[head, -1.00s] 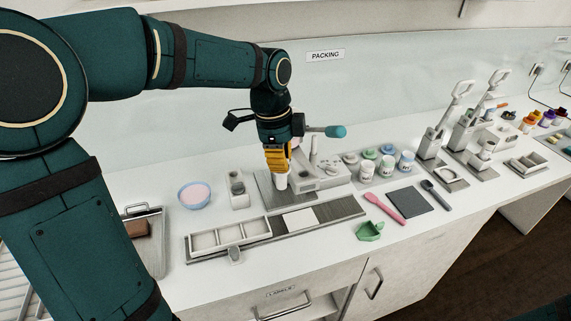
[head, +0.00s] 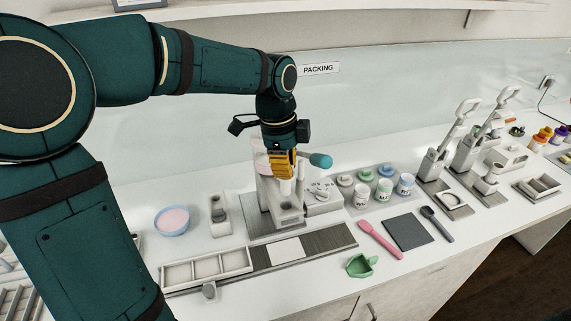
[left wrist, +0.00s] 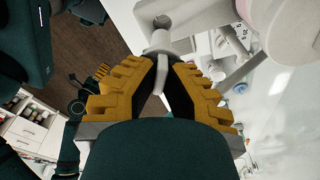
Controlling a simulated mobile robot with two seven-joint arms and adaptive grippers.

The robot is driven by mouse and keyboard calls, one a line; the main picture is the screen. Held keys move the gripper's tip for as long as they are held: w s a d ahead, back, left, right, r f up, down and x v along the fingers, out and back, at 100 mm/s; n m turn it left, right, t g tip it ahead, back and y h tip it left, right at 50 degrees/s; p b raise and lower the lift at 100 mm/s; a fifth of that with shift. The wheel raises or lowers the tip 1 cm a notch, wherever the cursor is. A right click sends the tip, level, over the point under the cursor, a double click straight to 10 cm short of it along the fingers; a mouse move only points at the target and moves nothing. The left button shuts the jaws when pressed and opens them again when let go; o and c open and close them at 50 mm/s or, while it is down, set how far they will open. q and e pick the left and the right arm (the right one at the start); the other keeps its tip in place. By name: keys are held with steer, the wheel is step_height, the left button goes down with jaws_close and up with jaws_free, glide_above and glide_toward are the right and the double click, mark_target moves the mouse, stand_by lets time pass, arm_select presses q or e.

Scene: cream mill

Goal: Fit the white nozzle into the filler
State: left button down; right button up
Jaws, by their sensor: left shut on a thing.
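The white nozzle (head: 285,186) is held below my left gripper (head: 284,174), whose yellow fingers are shut on it. In the left wrist view, the nozzle (left wrist: 160,42) shows between the fingertips (left wrist: 161,60). The filler (head: 268,191) is a pale machine with a pinkish hopper (head: 260,152) and a teal-ended lever (head: 320,160). My gripper is in front of its upper part and hides much of it. The nozzle overlaps the filler in the head view; I cannot tell whether they touch.
A bowl of pink cream (head: 172,220) stands left of the filler. A divided tray (head: 207,268) lies in front. Lidded jars (head: 384,190), a pink spatula (head: 379,239), a dark mat (head: 407,232) and a green scoop (head: 361,265) are to the right. Lever presses stand farther right.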

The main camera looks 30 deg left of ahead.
mark_target(286, 195)
arm_select(q)
steer(key=shift+f+b, duration=1.3)
steer(key=shift+f, duration=0.35)
steer(key=shift+f+b, duration=0.6)
steer(key=shift+f, duration=0.35)
steer(key=shift+f+b, duration=1.3)
steer(key=shift+f, duration=0.65)
steer(key=c, duration=1.1)
jaws_free()
steer(key=shift+o, duration=0.2)
steer(key=shift+r, duration=0.1)
steer(key=shift+r+p, duration=2.65)
steer(key=shift+r, duration=0.3)
